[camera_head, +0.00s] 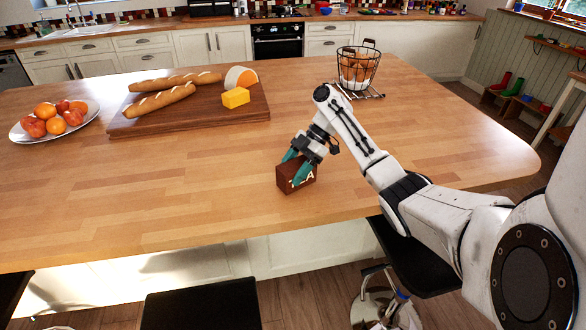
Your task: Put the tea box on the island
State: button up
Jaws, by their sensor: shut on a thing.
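The tea box is a small dark brown box (285,180) with pale lettering on its side. It is at the wooden top of the island (180,200), right of the middle and towards the near edge. My gripper (298,168) reaches down from the right with its teal fingers on either side of the box and is shut on it. The box looks upright. I cannot tell whether its underside touches the wood. The fingers and wrist hide part of its top and side.
A cutting board (200,119) with bread and cheese lies behind, to the left. A fruit plate (20,132) is at far left. A wire basket (357,68) stands at the back right. Stools (203,304) stand at the near side. The wood around the box is clear.

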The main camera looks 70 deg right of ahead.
jog(key=shift+f, duration=0.25)
jog(key=o, duration=1.1)
jog(key=shift+o, duration=0.2)
jog(key=shift+r, duration=0.1)
jog(key=b+v, duration=0.2)
jog(key=v, duration=1)
